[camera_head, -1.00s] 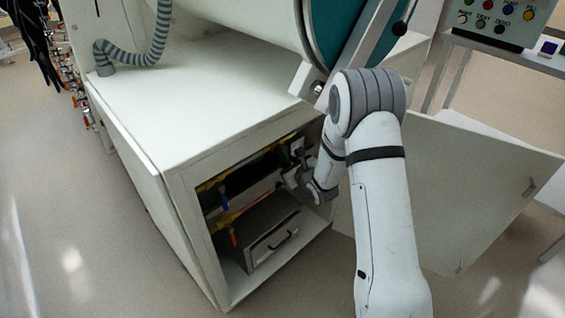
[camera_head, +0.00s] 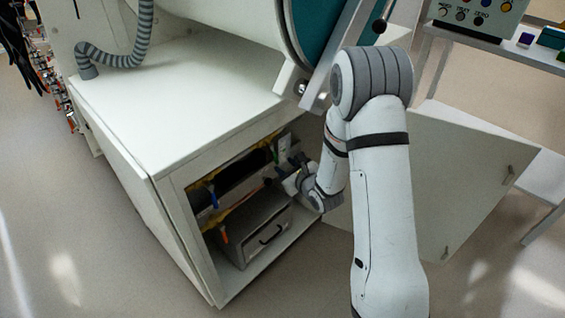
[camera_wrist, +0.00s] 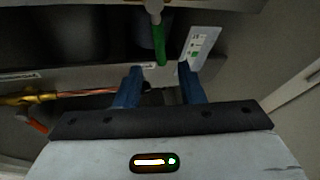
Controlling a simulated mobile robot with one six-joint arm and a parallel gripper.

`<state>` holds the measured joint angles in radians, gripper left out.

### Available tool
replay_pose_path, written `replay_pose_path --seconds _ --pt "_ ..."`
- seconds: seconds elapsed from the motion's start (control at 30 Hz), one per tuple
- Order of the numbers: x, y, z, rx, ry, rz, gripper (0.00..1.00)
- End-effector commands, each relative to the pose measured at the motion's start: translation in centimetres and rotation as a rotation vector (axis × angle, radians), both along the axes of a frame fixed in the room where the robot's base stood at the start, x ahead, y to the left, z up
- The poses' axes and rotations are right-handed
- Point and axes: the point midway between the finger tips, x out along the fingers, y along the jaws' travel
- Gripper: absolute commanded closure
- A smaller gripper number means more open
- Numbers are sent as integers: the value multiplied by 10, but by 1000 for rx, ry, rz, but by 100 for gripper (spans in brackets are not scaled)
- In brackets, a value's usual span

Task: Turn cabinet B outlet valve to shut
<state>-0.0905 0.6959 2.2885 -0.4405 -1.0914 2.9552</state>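A valve lever with a green handle (camera_wrist: 160,45) hangs down from a pale stem in the wrist view, inside the open cabinet. My gripper (camera_wrist: 160,76) has two blue fingers standing apart, one on each side of the handle's lower end in the picture. I cannot tell whether they touch it. My gripper is inside the cabinet opening in the head view, mostly dark and partly hidden by my wrist. A second valve with an orange handle (camera_wrist: 38,127) sits at the left on a brass and copper pipe (camera_wrist: 75,94). No readable label tells which one is the outlet.
A white card with green marks (camera_wrist: 200,45) is close to the right finger. In the head view, a blue handle (camera_head: 213,197) and a metal drawer box (camera_head: 262,232) are inside the cabinet. The open door (camera_head: 455,180) stands to the right of my arm.

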Motion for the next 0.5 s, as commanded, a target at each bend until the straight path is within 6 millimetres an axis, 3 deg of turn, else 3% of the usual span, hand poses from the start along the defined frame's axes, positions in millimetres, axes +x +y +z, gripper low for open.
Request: replay_pose_path --seconds 0.23,0.37,0.5 --pt "0 0 0 0 -1 1 66" --pt "2 -3 -1 -26 -28 18 76" --pt "12 -17 -1 -171 -176 116 88"
